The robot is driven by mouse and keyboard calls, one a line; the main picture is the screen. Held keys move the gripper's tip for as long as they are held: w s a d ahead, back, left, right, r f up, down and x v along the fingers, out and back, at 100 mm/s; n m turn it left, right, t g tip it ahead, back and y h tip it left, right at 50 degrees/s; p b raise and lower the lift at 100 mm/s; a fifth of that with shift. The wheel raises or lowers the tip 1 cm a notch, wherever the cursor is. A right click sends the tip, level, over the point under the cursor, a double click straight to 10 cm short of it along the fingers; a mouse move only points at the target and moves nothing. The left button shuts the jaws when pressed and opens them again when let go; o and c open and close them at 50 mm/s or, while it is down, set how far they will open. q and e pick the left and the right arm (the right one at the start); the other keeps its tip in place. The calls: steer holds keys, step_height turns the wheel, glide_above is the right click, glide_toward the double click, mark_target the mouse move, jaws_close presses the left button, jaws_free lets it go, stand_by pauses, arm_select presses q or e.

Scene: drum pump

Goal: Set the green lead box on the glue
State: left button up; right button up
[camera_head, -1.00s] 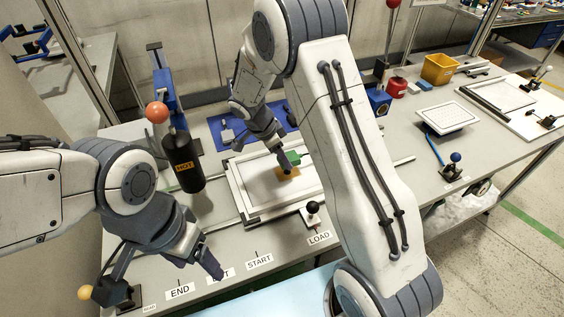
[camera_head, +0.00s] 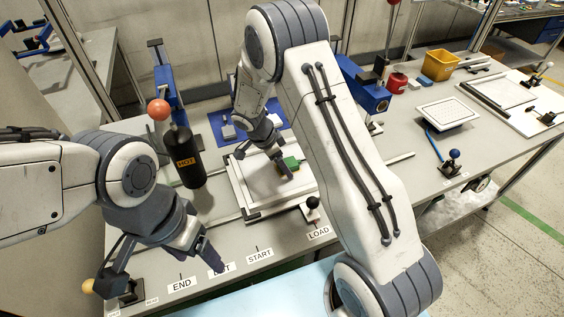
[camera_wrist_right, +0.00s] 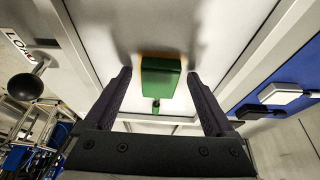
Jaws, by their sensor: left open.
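The green lead box (camera_head: 291,163) sits on the white plate of the framed tray (camera_head: 255,190). In the right wrist view the green lead box (camera_wrist_right: 161,78) lies over the yellow glue (camera_wrist_right: 160,54), whose edge shows just beyond it. The rest of the glue is hidden under the box. My right gripper (camera_wrist_right: 160,74) is open, with one finger on each side of the box and a gap at both. In the head view my right gripper (camera_head: 283,168) is partly hidden beside the box. My left gripper (camera_head: 214,265) is open and empty over the front edge, away from the box.
A black bottle marked HOT (camera_head: 186,158) stands left of the tray. A black-knobbed lever (camera_head: 312,203) is at the tray's front right. A blue mat (camera_head: 215,120) lies behind. A white perforated tray (camera_head: 448,113) and yellow bin (camera_head: 440,65) stand at the right.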

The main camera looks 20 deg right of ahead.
steer(key=shift+r+p, duration=0.3)
steer(key=b+v, duration=0.3)
steer(key=v, duration=0.8)
arm_select(q)
step_height(320, 180, down, 2)
steer(key=shift+f, duration=0.2)
arm_select(e)
steer(key=s+a+r+n+y, duration=0.2)
steer(key=s+a+n, duration=0.2)
steer(key=s+n, duration=0.4)
steer(key=s+a+r+n+y, duration=0.1)
steer(key=s+a+r+n, duration=0.1)
steer(key=s+n, duration=0.6)
steer(key=s+a+r+n+y, duration=0.1)
steer(key=s+a+n+y, duration=0.1)
steer(key=s+a+n, duration=0.3)
steer(key=s+n, duration=0.4)
steer(key=s, duration=0.4)
steer(key=shift+a+r+y, duration=0.3)
steer(key=shift+r, duration=0.1)
arm_select(q)
steer(key=shift+c, duration=0.3)
arm_select(e)
steer(key=shift+c, duration=0.3)
